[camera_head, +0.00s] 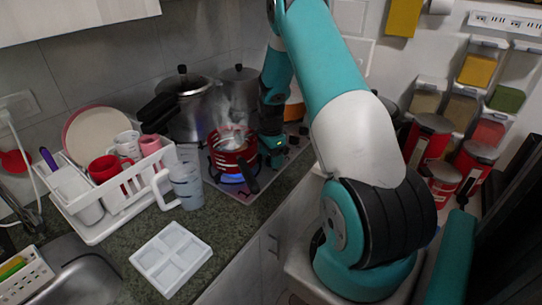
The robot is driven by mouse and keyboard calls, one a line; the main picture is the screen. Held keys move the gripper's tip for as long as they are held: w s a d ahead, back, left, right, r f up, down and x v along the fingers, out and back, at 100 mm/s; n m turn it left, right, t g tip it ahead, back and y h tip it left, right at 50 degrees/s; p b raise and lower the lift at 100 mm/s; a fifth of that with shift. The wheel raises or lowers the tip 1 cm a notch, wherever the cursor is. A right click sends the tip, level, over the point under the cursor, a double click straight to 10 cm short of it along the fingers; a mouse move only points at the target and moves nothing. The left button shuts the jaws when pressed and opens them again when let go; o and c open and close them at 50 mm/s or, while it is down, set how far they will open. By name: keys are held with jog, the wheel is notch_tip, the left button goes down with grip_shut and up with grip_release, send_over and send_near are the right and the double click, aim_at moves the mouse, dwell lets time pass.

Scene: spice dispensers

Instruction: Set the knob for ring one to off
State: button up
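The stove (258,196) is a flat light-coloured hob on the counter. A blue flame (232,179) burns under a small red pot (232,152), and steam rises from the pot. The pot's dark handle (249,178) points toward the front right. My gripper (272,154) reaches down at the right side of the stove, close beside the pot. Its fingers are dark and small here, so I cannot tell whether they are open or touching anything. The knob for ring one cannot be made out; small dark parts by the gripper may be knobs.
Large metal pots (190,108) stand behind the stove. A frosted pitcher (187,186) and a white dish rack (110,208) stand to the left. A white divided tray (171,258) lies in front. Red canisters (427,140) and spice dispensers (479,62) are at the right.

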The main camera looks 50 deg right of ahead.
jog(key=shift+r, duration=0.1)
notch_tip(320, 180, up, 17)
jog(key=b, duration=0.3)
jog(key=shift+r, duration=0.15)
